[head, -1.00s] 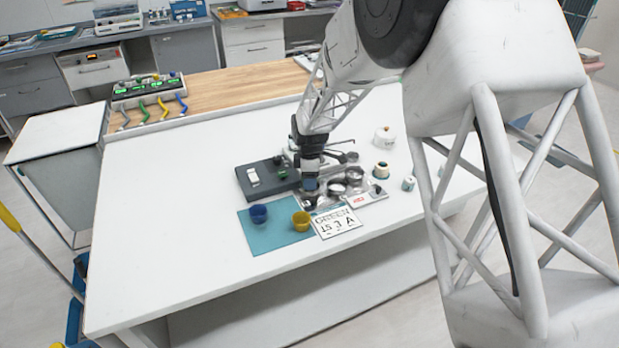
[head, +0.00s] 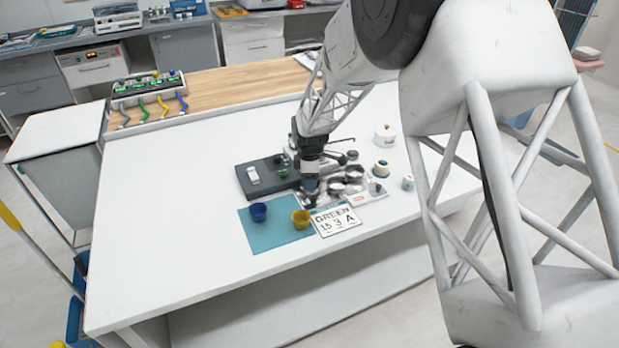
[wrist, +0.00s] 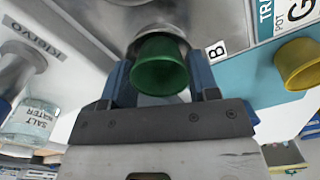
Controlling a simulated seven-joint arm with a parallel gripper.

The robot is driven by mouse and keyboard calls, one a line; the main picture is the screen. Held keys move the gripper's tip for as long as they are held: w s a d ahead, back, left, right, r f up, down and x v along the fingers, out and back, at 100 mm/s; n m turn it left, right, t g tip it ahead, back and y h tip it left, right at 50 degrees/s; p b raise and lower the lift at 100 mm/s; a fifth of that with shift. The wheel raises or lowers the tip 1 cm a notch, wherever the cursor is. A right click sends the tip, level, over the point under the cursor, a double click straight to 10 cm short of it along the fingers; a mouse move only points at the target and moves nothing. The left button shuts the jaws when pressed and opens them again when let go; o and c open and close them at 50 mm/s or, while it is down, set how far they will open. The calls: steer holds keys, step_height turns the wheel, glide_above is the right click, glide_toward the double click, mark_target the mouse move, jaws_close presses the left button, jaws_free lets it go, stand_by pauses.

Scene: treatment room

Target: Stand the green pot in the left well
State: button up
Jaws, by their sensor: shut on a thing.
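In the wrist view the green pot (wrist: 160,68) is held between the two blue fingers of my gripper (wrist: 163,85), its open rim facing the camera. A round steel shape (wrist: 150,18) shows right behind the pot; I cannot tell whether the pot is in it, touching it or above it. In the head view my gripper (head: 310,188) is low over the left side of the steel tray with round wells (head: 340,193). The held pot and the place under it are hidden there, so I cannot tell which well is below.
A blue pot (head: 259,212) and a yellow pot (head: 300,219) stand on a teal mat (head: 272,235). A card reading GREEN (head: 336,220) lies beside it. A dark device (head: 266,179) is left of my gripper, small containers (head: 381,168) right. The table's left side is clear.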

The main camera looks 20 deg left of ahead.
steer(key=o, duration=0.6)
step_height(320, 180, up, 11)
stand_by(1.6)
steer(key=shift+d, duration=0.1)
stand_by(0.6)
